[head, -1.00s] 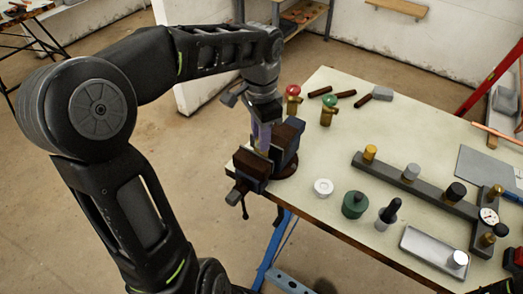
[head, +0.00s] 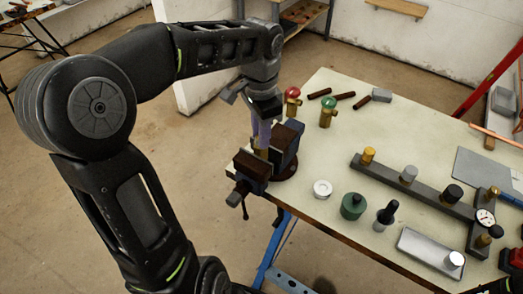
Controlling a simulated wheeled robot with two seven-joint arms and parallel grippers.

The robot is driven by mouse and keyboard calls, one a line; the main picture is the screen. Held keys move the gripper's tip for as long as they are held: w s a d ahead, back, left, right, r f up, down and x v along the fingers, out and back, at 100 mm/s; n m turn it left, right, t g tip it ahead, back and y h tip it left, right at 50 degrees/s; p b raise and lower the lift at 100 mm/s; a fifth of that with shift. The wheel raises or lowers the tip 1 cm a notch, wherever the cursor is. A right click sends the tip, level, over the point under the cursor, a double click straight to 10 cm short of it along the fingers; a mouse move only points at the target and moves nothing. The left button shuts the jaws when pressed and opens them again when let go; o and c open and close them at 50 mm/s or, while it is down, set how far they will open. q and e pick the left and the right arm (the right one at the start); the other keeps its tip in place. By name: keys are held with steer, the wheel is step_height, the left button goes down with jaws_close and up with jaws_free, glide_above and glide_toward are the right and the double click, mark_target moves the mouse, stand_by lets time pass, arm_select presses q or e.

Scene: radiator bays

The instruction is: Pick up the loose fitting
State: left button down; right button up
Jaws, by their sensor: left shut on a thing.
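My left gripper (head: 262,142) points down over the bench vise (head: 252,168) at the table's near left corner. It is shut on a small brass-coloured fitting (head: 261,154), which shows just below the fingers, between the vise jaws. The fitting's lower part is hidden by the front jaw. I cannot tell whether it still touches the jaws. A valve with a red top (head: 292,102) and a valve with a green top (head: 327,113) stand on the table just behind and to the right of the gripper. My right gripper is not in view.
On the table (head: 315,160) are a white ring (head: 322,188), a green round part (head: 353,205), a black-topped part (head: 386,215), a grey tray (head: 425,252) and a dark rail (head: 425,190) with several knobs. The table's middle left is clear.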

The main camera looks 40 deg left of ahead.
arm_select(q)
steer(key=shift+r+p, duration=0.3)
steer(key=shift+r, duration=0.25)
steer(key=shift+r+p, duration=1.85)
steer(key=shift+r, duration=0.4)
